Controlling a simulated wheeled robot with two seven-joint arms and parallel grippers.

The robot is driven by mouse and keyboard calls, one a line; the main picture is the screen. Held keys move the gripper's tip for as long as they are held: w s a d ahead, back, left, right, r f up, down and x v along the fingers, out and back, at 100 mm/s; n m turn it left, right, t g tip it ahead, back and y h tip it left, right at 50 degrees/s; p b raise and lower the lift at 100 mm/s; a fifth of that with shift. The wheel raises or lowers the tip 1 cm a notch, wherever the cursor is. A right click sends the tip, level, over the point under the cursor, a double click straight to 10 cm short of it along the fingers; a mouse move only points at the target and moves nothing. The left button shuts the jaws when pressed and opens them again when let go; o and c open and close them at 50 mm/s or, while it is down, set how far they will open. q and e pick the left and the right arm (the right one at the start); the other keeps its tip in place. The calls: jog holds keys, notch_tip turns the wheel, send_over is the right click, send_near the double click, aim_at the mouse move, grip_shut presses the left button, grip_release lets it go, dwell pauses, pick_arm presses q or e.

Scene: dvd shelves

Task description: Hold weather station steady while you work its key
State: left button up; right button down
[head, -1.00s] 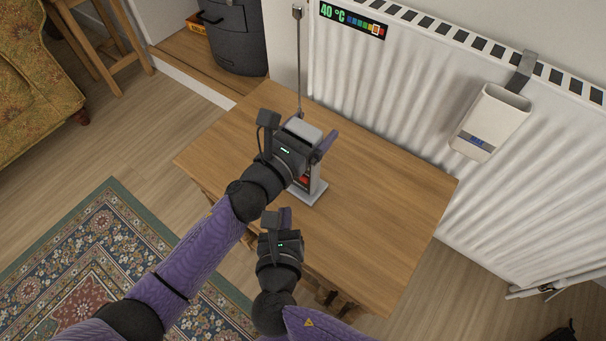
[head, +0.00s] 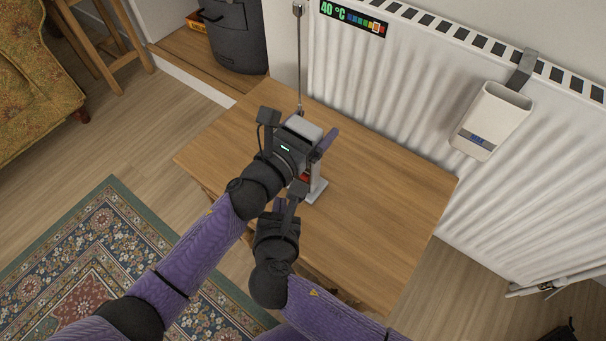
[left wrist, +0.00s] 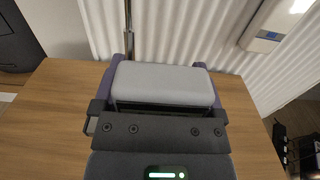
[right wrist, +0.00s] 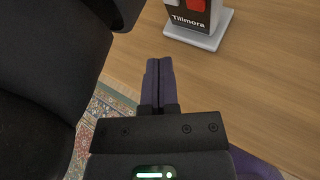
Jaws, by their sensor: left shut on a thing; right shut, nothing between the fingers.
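The weather station (head: 317,189) stands upright on the wooden table, with a light grey top, a pale base plate and a thin metal rod (head: 299,60) rising behind it. My left gripper (head: 303,133) is shut on its upper body, a purple finger on each side; the grey top shows between them in the left wrist view (left wrist: 162,84). The red key (right wrist: 196,5) shows at the top edge of the right wrist view, above the "Tillmora" lettering. My right gripper (right wrist: 158,65) is shut and empty, apart from the station, in front of and below the key.
The table (head: 385,200) is clear to the right of the station. A white ribbed radiator (head: 400,110) stands behind it, with a hanging white container (head: 490,122) and a temperature strip (head: 353,19). A patterned rug (head: 100,245) lies at left.

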jog(key=shift+w+d, duration=0.6)
jog(key=shift+w, duration=0.2)
jog(key=shift+w+d, duration=0.55)
jog(key=shift+w, duration=0.2)
dwell(0.9)
jog(key=shift+w+d, duration=0.25)
jog(key=shift+w, duration=0.1)
jog(key=shift+w+d, duration=0.2)
jog(key=shift+w, duration=0.1)
dwell(0.5)
jog(key=shift+s+a, duration=0.45)
jog(key=shift+s, duration=0.2)
jog(key=shift+s+a, duration=0.75)
jog(key=shift+s, duration=0.3)
jog(key=shift+s+a, duration=0.75)
jog(key=shift+s, duration=0.25)
